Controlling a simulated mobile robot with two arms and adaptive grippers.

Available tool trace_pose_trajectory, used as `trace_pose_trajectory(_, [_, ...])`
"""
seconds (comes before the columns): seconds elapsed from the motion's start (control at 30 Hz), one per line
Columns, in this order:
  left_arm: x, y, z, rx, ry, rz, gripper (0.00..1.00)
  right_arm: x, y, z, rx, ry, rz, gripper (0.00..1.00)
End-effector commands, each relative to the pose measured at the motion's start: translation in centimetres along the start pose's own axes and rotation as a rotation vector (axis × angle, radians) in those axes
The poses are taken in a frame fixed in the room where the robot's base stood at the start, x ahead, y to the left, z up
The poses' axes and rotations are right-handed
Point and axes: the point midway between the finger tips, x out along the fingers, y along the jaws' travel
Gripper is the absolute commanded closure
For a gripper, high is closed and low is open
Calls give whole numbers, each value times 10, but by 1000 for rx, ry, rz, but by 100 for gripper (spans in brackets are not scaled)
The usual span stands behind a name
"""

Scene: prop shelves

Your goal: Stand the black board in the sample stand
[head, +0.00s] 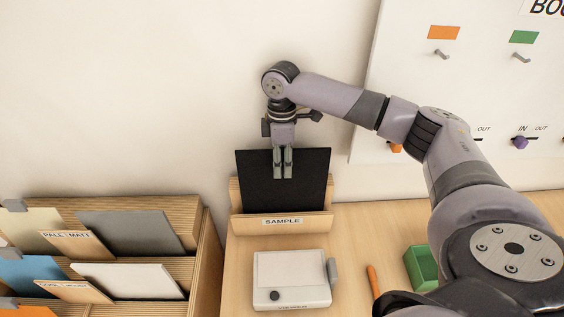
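The black board (305,190) stands upright, leaning slightly back, in the wooden sample stand (320,226). The stand has a front lip with a "SAMPLE" label, which hides the board's lower edge. My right gripper (283,177) points down at the board's upper part, left of its middle. Both pale green fingertips show side by side against the board's face, with a narrow dark gap between them. I cannot tell whether they touch or grip the board. My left gripper is not in view.
A wooden rack (208,250) with several boards stands at left. A white device (290,278) sits in front of the stand. A white panel (420,80) with hooks is on the wall.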

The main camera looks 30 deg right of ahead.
Motion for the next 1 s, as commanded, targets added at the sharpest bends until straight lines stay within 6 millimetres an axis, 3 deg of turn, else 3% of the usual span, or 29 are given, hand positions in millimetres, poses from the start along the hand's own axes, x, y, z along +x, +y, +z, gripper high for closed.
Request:
trace_pose_trajectory(0.17, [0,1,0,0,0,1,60,-21,1,-1,0,4,2,69])
trace_pose_trajectory(0.4, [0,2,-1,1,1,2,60,-73,1,-1,0,4,3,69])
trace_pose_trajectory(0.6, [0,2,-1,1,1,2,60,-106,1,-1,0,3,2,69])
trace_pose_trajectory(0.73, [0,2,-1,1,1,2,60,-117,0,-1,0,3,2,69])
trace_pose_trajectory(1.0, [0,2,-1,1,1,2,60,-119,0,0,0,1,0,69])
